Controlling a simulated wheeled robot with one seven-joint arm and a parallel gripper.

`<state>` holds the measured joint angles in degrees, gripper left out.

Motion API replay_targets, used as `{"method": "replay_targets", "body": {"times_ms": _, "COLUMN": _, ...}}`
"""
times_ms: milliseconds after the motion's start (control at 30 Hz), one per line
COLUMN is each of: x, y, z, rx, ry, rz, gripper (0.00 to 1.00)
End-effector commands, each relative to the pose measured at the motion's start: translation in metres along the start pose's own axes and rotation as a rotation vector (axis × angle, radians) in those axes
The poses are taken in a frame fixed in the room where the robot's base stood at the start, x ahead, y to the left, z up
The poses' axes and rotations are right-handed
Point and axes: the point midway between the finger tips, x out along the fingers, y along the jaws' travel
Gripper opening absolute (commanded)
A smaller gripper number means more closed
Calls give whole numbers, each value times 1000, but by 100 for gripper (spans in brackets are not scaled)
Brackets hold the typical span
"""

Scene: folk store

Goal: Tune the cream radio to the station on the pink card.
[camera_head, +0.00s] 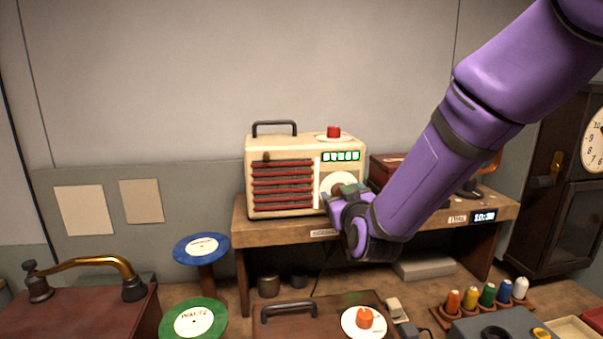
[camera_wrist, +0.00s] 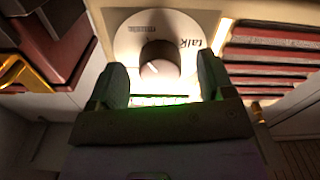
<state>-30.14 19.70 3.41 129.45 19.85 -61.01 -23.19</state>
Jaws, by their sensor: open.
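The cream radio (camera_head: 284,147) stands on a wooden shelf, with red slats on its front, a lit green display (camera_head: 340,156) too small to read, and a red knob (camera_head: 334,132) on top. Its white front dial (camera_head: 329,183) is partly hidden by my gripper (camera_head: 346,194). In the wrist view the dial (camera_wrist: 130,42) shows upside-down words, one like "talk", and a brown knob (camera_wrist: 160,68) with a white mark. My gripper (camera_wrist: 162,82) is open, with one finger on each side of the knob; I cannot tell whether they touch it. I cannot make out a pink card.
Two blank-looking paper sheets (camera_head: 84,209) (camera_head: 141,201) hang on the wall at left. Blue (camera_head: 184,253) and green (camera_head: 178,326) discs stand below. A red box (camera_head: 386,166) is behind my arm. A red case with an orange knob (camera_head: 364,318) lies in front.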

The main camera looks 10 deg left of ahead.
Motion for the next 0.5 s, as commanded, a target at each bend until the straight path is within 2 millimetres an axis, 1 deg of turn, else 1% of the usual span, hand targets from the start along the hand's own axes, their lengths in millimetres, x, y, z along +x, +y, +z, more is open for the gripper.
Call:
{"method": "replay_targets", "body": {"times_ms": 133, "x": -6, "y": 0, "z": -1, "rx": 0, "ry": 1, "rz": 0, "gripper": 74}}
{"method": "replay_targets", "body": {"times_ms": 500, "x": -31, "y": 0, "z": -1, "rx": 0, "ry": 1, "rz": 0, "gripper": 74}}
